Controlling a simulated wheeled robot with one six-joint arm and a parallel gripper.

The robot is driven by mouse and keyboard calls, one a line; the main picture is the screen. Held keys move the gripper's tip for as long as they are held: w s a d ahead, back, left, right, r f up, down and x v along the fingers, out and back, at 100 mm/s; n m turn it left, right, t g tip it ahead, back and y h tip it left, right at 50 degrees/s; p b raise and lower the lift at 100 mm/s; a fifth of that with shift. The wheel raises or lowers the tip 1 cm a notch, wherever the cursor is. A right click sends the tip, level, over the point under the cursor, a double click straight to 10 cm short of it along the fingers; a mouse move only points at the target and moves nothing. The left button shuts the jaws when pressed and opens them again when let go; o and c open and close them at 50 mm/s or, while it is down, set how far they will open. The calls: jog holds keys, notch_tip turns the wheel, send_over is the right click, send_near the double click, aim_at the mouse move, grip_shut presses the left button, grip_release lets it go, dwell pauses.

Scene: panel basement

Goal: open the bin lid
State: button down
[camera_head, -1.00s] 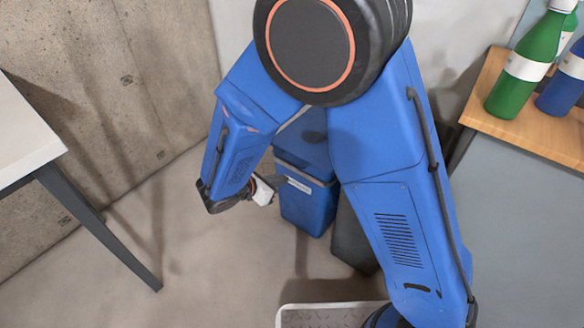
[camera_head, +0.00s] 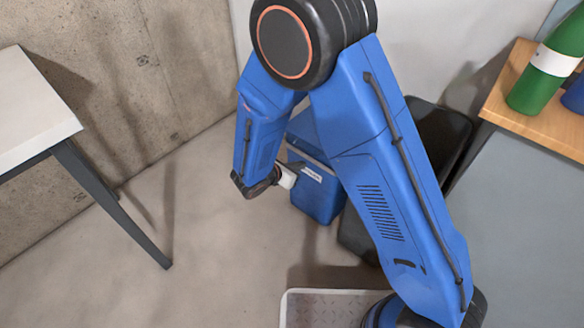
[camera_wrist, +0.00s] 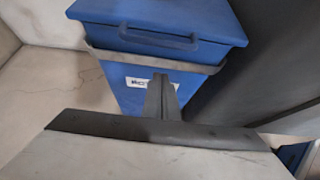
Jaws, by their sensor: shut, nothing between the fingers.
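The blue bin (camera_head: 318,199) stands on the floor behind my arm, with a white label on its front. In the wrist view its blue lid (camera_wrist: 150,12) lies down over a grey rim, and a dark handle bar (camera_wrist: 158,40) runs along the lid's front edge. My arm hides much of the lid in the head view. My gripper (camera_head: 300,172) is at the upper front of the bin. In the wrist view my gripper (camera_wrist: 162,82) is shut and empty, in front of the label and below the handle. I cannot tell whether it touches the bin.
A dark bin (camera_head: 440,130) stands close on the right of the blue one. A concrete wall rises behind at left. A table (camera_head: 22,105) is at the left, and a wooden shelf (camera_head: 535,100) with bottles is at the right. The floor at left front is clear.

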jog(key=shift+w+d+r, duration=0.15)
jog(key=shift+r, duration=0.85)
jog(key=shift+w+d+r, duration=0.1)
jog(key=shift+w+r, duration=0.05)
jog(key=shift+r, duration=0.8)
jog(key=w+d+r+g+y, duration=0.2)
jog(key=w+r+g, duration=0.1)
jog(key=r, duration=0.9)
jog(key=w+d+r+g+y, duration=0.2)
jog(key=w+d+r, duration=0.1)
jog(key=r, duration=0.8)
jog(key=w+d+r+g+y, duration=0.3)
jog(key=w+d+r+g, duration=0.1)
jog(key=w+d+r, duration=0.7)
jog(key=shift+w+r+g+y, duration=0.3)
jog(key=shift+w+r+g, duration=0.1)
jog(key=shift+w+r, duration=1.55)
jog(key=shift+s, duration=0.15)
